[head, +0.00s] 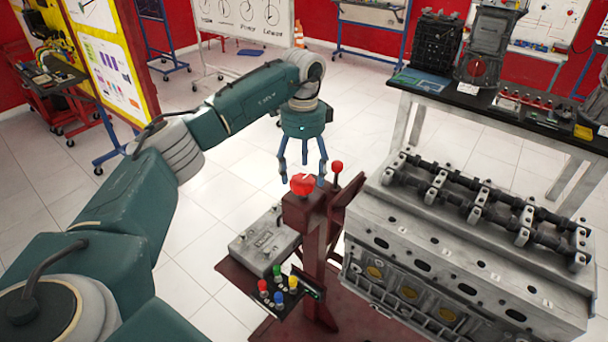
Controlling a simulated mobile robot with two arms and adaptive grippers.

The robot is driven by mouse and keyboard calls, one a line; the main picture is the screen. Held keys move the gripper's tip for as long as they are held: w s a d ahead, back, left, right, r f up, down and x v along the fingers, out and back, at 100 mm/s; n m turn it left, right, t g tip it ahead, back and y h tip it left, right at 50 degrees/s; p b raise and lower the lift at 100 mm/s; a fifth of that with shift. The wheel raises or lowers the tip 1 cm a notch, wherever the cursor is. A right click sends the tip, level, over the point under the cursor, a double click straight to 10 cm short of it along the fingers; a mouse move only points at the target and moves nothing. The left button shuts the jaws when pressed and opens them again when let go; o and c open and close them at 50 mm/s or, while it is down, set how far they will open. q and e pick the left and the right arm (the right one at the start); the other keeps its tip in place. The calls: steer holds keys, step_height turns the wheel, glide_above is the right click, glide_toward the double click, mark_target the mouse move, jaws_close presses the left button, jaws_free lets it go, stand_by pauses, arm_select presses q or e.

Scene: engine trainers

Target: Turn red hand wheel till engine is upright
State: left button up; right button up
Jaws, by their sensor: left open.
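The red hand wheel (302,184) sits on top of the dark red stand post (317,245) in the head view. My left gripper (303,180) points down at the wheel with its blue fingers spread. The fingers show around or just above the wheel; whether they touch it I cannot tell. The grey engine block (465,245) is mounted to the right of the post, with its top face and dark camshafts (490,205) facing up. A red-knobbed lever (337,168) stands right behind the wheel. My right gripper is out of view.
A grey metal part (264,243) and several coloured knobs (278,288) are on a tray left of the post. A workbench (500,108) with engine parts stands behind the engine. A whiteboard (245,22) is at the back. Tiled floor left of the stand is clear.

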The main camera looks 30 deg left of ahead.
mark_target(304, 179)
arm_select(q)
step_height(304, 179, up, 10)
steer(key=shift+d, duration=0.2)
stand_by(0.6)
